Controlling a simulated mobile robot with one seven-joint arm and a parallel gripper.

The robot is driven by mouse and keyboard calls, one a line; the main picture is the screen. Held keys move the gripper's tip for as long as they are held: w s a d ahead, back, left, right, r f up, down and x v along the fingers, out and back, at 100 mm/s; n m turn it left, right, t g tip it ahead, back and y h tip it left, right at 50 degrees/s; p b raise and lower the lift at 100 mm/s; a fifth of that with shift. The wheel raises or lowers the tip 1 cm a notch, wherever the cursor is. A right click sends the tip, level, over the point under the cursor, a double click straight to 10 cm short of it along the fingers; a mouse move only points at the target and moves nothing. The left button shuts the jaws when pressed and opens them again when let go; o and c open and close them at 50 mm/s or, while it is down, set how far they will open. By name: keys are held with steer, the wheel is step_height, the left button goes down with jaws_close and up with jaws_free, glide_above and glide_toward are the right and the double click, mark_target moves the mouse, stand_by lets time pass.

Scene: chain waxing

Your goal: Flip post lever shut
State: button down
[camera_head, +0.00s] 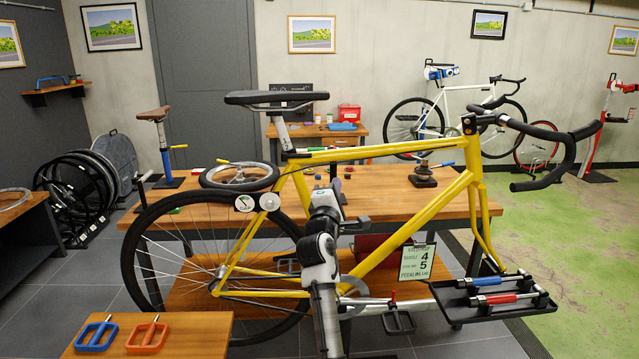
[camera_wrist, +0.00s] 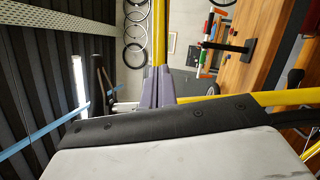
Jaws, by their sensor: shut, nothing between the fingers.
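A yellow bike (camera_head: 375,152) stands across the middle of the head view. Its black saddle (camera_head: 276,97) sits on a silver seat post (camera_head: 281,130). A dark clamp (camera_head: 294,155) is where the post enters the frame; its lever is too small to make out. My gripper (camera_head: 333,168) is raised in front of the frame, right of and a little below the clamp in the picture. In the wrist view its grey-purple fingers (camera_wrist: 157,90) are together and empty, in line with yellow tubing and near the saddle (camera_wrist: 98,78). Contact with the clamp cannot be told.
A wooden bench (camera_head: 400,205) stands behind the bike with a small wheel (camera_head: 239,176) and a brown saddle on a blue post (camera_head: 165,155). A tool tray (camera_head: 495,298) is at lower right. Blue (camera_head: 96,334) and orange (camera_head: 147,335) pedals lie on the front table.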

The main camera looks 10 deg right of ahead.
steer(key=shift+s+d+f, duration=0.15)
steer(key=shift+s+d, duration=0.7)
steer(key=shift+s, duration=0.3)
